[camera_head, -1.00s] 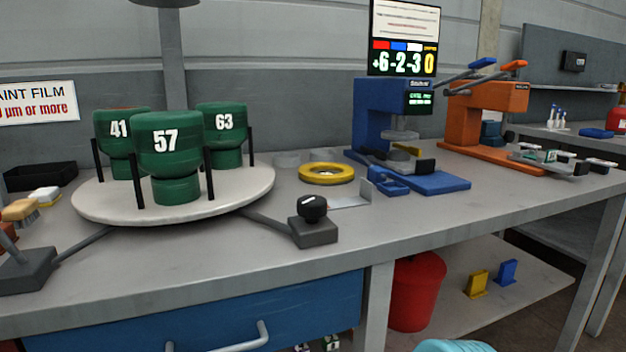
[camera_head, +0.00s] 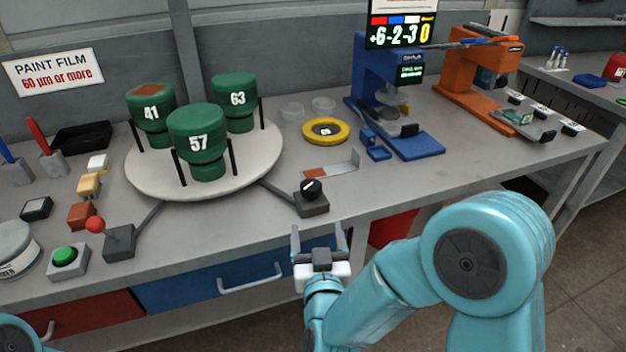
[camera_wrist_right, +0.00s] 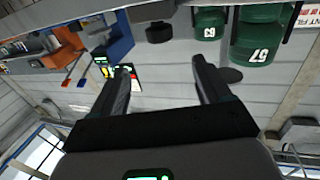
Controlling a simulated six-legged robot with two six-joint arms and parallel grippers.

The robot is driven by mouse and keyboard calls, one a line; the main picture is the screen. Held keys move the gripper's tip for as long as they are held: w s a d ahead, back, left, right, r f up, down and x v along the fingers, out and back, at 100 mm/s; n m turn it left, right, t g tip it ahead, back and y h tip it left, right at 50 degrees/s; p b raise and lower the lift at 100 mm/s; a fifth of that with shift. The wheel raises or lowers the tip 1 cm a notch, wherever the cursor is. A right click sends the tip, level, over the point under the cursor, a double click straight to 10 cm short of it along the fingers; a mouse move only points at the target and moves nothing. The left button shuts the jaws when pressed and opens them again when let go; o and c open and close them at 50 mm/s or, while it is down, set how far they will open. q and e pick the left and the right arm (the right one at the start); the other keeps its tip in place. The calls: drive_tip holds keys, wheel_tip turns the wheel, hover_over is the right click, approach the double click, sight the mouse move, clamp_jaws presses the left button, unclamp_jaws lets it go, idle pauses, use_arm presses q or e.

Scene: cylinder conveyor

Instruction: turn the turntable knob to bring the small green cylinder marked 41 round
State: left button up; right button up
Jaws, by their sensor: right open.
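The green cylinder marked 41 (camera_head: 152,116) stands at the back left of the round pale turntable (camera_head: 262,158) and has an orange-brown patch on top. The cylinders marked 57 (camera_head: 198,145) and 63 (camera_head: 236,101) stand at its front and back right. The black knob (camera_head: 312,188) sits on a grey block at the table's front edge, joined to the turntable by a bar. My right gripper (camera_head: 318,240) is open and empty, in front of and below the knob, apart from it. In the upside-down right wrist view, the knob (camera_wrist_right: 160,33) lies beyond the open fingers (camera_wrist_right: 163,75). My left gripper is out of view.
A red-topped lever (camera_head: 96,225) and a green button (camera_head: 65,257) stand at the front left. A yellow ring (camera_head: 326,131), a blue press (camera_head: 378,100) and an orange press (camera_head: 478,85) are to the right.

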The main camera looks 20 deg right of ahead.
sight(312, 195)
drive_tip(key=p+x, duration=0.2)
drive_tip(key=x, duration=1.3)
drive_tip(key=shift+d+f, duration=0.1)
drive_tip(key=shift+f, duration=0.1)
drive_tip(key=shift+w, duration=0.1)
drive_tip(key=c, duration=0.9)
drive_tip(key=shift+c, duration=0.2)
